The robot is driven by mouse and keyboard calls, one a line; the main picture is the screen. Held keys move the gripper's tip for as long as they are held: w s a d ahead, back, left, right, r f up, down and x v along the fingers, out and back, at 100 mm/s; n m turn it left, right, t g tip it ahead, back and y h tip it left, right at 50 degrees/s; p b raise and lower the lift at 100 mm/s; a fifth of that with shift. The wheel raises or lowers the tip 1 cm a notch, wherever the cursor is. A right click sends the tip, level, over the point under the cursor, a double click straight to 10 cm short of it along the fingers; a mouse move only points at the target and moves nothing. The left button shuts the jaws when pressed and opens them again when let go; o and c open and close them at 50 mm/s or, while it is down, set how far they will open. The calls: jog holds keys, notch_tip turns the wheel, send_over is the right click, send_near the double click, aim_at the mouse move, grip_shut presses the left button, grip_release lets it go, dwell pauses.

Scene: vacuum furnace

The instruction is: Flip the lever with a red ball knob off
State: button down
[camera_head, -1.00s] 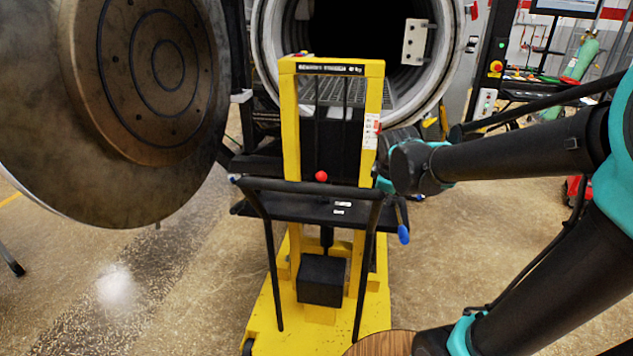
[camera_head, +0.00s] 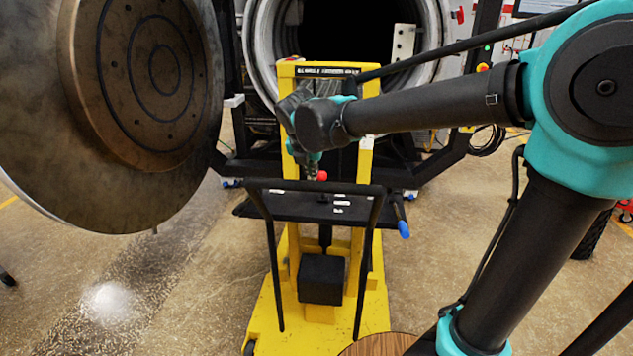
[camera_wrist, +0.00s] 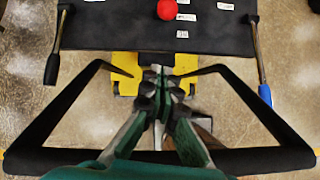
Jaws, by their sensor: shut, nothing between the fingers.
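The red ball knob (camera_head: 322,176) sits at the back of the black platform on the yellow lift cart (camera_head: 370,150), at the middle of the cart's frame. In the wrist view the red ball knob (camera_wrist: 167,9) is at the top edge, beyond my fingertips, on the black platform. Its lever stem cannot be made out. My gripper (camera_wrist: 165,76) is shut and empty, with its fingers pointing toward the platform's near edge, apart from the knob. In the head view my gripper (camera_head: 313,166) shows small beside the knob, mostly hidden by my wrist.
A black push handle (camera_head: 312,187) frames the cart's near side; its bar (camera_wrist: 235,160) runs below my fingers in the wrist view. A blue-tipped handle (camera_head: 403,228) hangs at the right. The round furnace door (camera_head: 140,110) stands left, the open furnace chamber (camera_head: 440,30) behind.

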aim_at(319, 179)
dwell(0.3)
jog(key=shift+w+d+f, duration=0.2)
jog(key=shift+w+f, duration=1.05)
jog(key=shift+w, duration=0.2)
jog(key=shift+w+d+f, duration=0.25)
jog(key=shift+w+f, duration=1)
jog(key=shift+w, duration=0.25)
jog(key=shift+w+d+f, duration=0.2)
jog(key=shift+w+f, duration=1.05)
jog(key=shift+w, duration=0.2)
jog(key=shift+w, duration=0.1)
